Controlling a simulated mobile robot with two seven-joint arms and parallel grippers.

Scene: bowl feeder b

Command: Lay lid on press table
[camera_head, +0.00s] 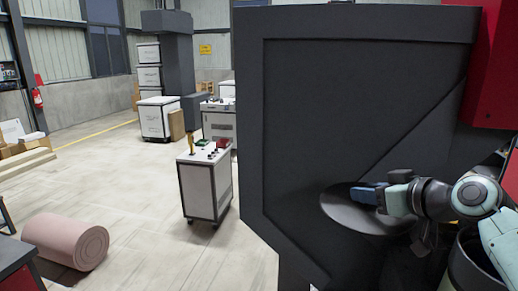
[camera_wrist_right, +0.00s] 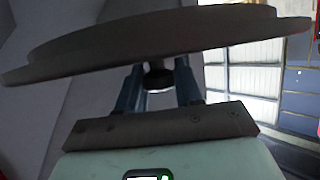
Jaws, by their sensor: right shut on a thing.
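The lid (camera_head: 350,217) is a dark grey round disc, tilted in front of the dark machine in the head view. My right gripper (camera_head: 364,195) is shut on it, with blue fingers at the lid's upper side. In the right wrist view the lid (camera_wrist_right: 150,45) spans the top, and the two blue fingers (camera_wrist_right: 158,88) close around its dark knob (camera_wrist_right: 157,77). My left gripper is not in view. I cannot tell which surface, if any, is the press table.
A large dark machine (camera_head: 340,110) fills the centre right. A dark round container (camera_head: 470,268) stands below my right arm. A white control cart (camera_head: 204,185) and a pink roll (camera_head: 65,240) stand left. A dark red-edged surface (camera_head: 18,265) shows at lower left. Floor between is clear.

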